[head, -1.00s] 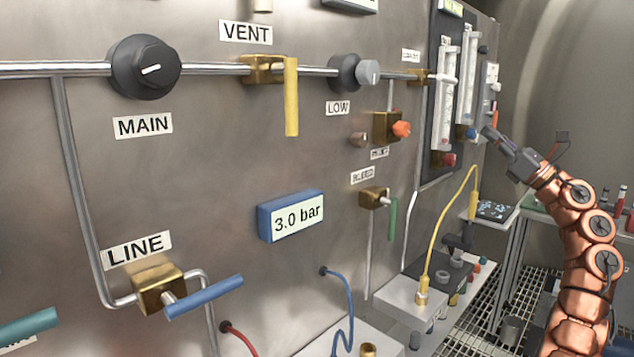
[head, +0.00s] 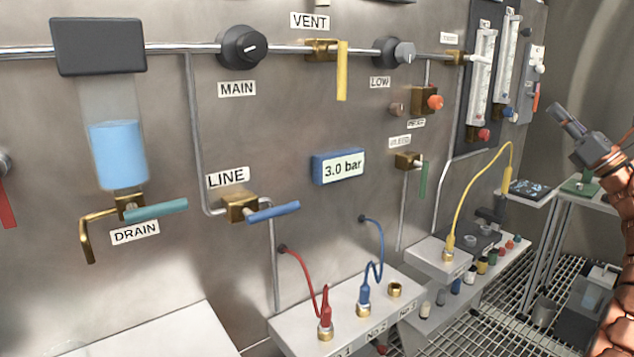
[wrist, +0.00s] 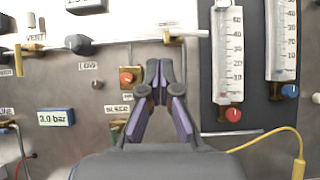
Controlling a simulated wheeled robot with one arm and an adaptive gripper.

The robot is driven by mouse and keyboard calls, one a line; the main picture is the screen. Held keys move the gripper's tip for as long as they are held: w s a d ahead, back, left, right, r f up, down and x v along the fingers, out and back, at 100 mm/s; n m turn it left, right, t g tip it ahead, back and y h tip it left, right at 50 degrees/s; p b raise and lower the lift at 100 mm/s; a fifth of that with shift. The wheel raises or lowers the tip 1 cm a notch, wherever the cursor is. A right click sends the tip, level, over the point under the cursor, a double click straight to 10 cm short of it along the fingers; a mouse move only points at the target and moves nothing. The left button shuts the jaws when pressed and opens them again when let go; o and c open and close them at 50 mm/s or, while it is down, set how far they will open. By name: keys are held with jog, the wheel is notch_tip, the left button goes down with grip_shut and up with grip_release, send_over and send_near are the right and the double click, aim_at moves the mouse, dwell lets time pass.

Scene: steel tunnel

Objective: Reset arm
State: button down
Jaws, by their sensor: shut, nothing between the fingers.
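My gripper (head: 566,122) is at the right of the head view, on my copper-coloured arm, raised and pointing up and left. In the wrist view my gripper (wrist: 159,75) has its fingertips together with nothing between them. It stands in open air in front of the steel panel (head: 300,240), apart from the valves and flowmeters. In the wrist view the fingers overlap the panel area just right of the orange knob (wrist: 128,77).
The panel carries the yellow VENT handle (head: 342,70), the blue LINE handle (head: 272,212), the teal DRAIN handle (head: 156,209) and flowmeters (head: 484,78). A yellow cable (head: 466,175) loops up from a block. A bench (head: 575,190) stands below my gripper at the right.

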jog(key=w+d+r+m+t+h, duration=0.2)
jog(key=w+d+r+m+h, duration=0.25)
jog(key=m+h, duration=0.85)
jog(key=w+d+r+m+t+h, duration=0.25)
jog(key=w+r+m+h, duration=0.3)
jog(key=m+h, duration=0.75)
jog(key=s+a+f+m+g+y, duration=0.1)
jog(key=a+f+m+g+y, duration=0.1)
jog(key=a+f+m+g, duration=0.65)
jog(key=a+f+m+g+y, duration=0.25)
jog(key=f+m, duration=0.25)
jog(key=f, duration=0.6)
jog(key=s+a+f+m+g+y, duration=0.1)
jog(key=s+a+f+g+y, duration=0.35)
jog(key=s+a+f, duration=1)
jog(key=s+a+f+m+g+y, duration=0.1)
jog(key=s+a+f+g, duration=0.8)
jog(key=s, duration=0.9)
jog(key=s+a+f+m+g+y, duration=0.15)
jog(key=s+a+f, duration=0.3)
jog(key=s, duration=0.75)
jog(key=s+a+f+g, duration=0.2)
jog(key=s+a+f, duration=0.25)
jog(key=s, duration=0.85)
notch_tip(320, 180, up, 17)
jog(key=w+t+p, duration=0.1)
jog(key=p, duration=1.5)
jog(key=shift+w+d+f, duration=0.2)
jog(key=shift+w, duration=0.05)
